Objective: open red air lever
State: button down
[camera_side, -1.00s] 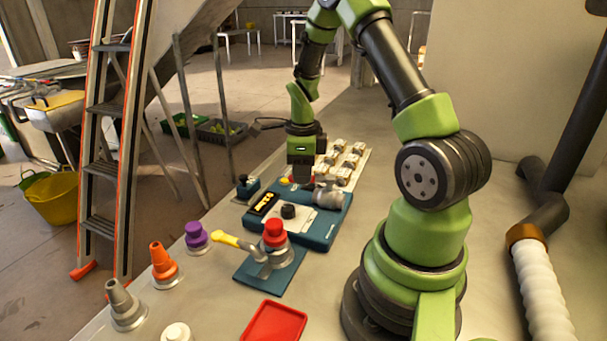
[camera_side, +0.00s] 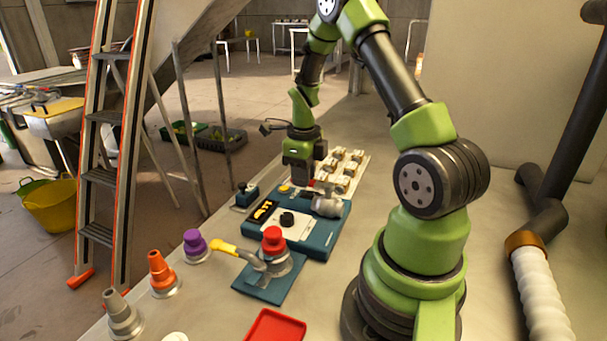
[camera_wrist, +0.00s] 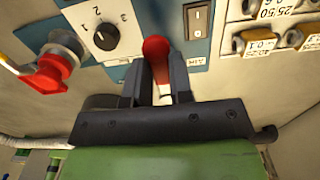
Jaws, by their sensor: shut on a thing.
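The red air lever (camera_wrist: 156,50) shows in the wrist view between the two dark fingers of my gripper (camera_wrist: 160,82). A label reading AIR (camera_wrist: 195,61) lies just right of the lever. In the side view my gripper (camera_side: 301,182) points down at the far part of the blue control box (camera_side: 318,246), beside a silver cylindrical fitting (camera_side: 327,203). The lever is too small and covered there to make out well.
A black dial (camera_wrist: 106,36) and black switch (camera_wrist: 198,18) flank the lever. A red-capped fitting (camera_side: 273,240) with a yellow handle (camera_side: 223,247) stands nearer. Several white tagged blocks (camera_side: 343,184) stand behind. A red tray (camera_side: 273,328) lies in front.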

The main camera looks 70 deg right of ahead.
jog(key=c, duration=1)
grip_release()
notch_tip(320, 180, up, 10)
